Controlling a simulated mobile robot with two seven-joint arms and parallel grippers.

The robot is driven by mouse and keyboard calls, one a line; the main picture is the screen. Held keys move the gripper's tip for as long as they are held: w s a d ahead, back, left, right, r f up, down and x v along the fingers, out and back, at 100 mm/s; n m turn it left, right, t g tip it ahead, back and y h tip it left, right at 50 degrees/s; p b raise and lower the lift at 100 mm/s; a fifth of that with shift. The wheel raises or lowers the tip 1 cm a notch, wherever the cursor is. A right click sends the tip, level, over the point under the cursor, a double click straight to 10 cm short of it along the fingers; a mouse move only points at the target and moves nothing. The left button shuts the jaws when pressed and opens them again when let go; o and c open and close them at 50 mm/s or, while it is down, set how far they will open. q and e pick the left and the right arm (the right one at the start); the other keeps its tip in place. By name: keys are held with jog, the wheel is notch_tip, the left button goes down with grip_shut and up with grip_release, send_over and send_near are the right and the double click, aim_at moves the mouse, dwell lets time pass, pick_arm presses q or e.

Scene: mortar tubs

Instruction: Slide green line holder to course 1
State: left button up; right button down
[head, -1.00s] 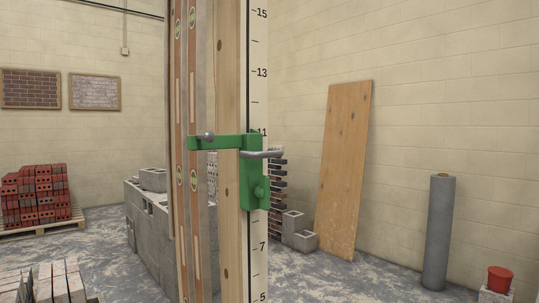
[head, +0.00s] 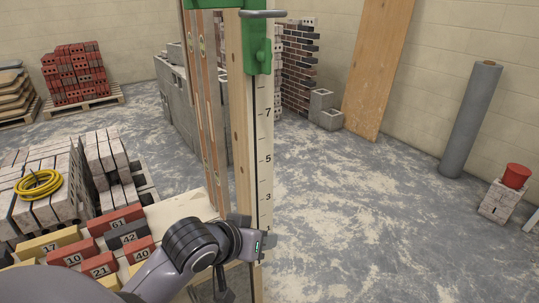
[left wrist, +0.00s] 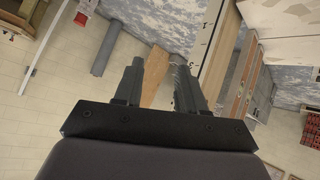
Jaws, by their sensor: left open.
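The green line holder (head: 258,56) is clamped on the upright wooden pole with a numbered scale (head: 263,150). It shows at the top of the head view, partly cut off, with its lower end above the 7 mark. A grey metal handle crosses its upper part. My left gripper (head: 254,238) is low at the pole, near the bottom marks and well below the holder. It is open and empty; whether it touches the pole I cannot tell. In the left wrist view its two dark fingers (left wrist: 160,85) are apart, with the scaled pole (left wrist: 212,60) just beyond. My right gripper is not in view.
Numbered bricks (head: 120,225) and stacked pale bricks with a yellow coil (head: 38,185) stand at the left. Grey block walls (head: 180,95) stand behind the pole. The floor (head: 370,210) to the right is clear up to a grey roll (head: 470,120) and a red bucket (head: 516,176).

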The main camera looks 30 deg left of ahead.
aim_at(264, 16)
pick_arm(q)
jog(key=w+a+r+n+t, duration=0.2)
jog(key=w+r+t, duration=0.15)
jog(key=r, duration=0.65)
jog(key=w+a+r+n+t, duration=0.25)
jog(key=w+r, duration=0.25)
jog(key=r, duration=0.5)
jog(key=a+r+n+t, duration=0.1)
jog(key=r, duration=0.5)
jog(key=a+r+n+t, duration=0.1)
jog(key=r+t, duration=0.1)
jog(key=r, duration=0.3)
jog(key=a+r+n+t, duration=0.1)
jog(key=r+n, duration=0.1)
jog(key=r, duration=0.4)
jog(key=shift+s+r+h, duration=0.3)
jog(key=shift+s, duration=0.1)
jog(key=w+p, duration=0.1)
jog(key=w, duration=0.1)
jog(key=w+r+p, duration=0.1)
jog(key=w, duration=0.2)
jog(key=shift+d+r, duration=0.1)
jog(key=shift+d, duration=0.05)
jog(key=shift+w, duration=0.95)
grip_shut()
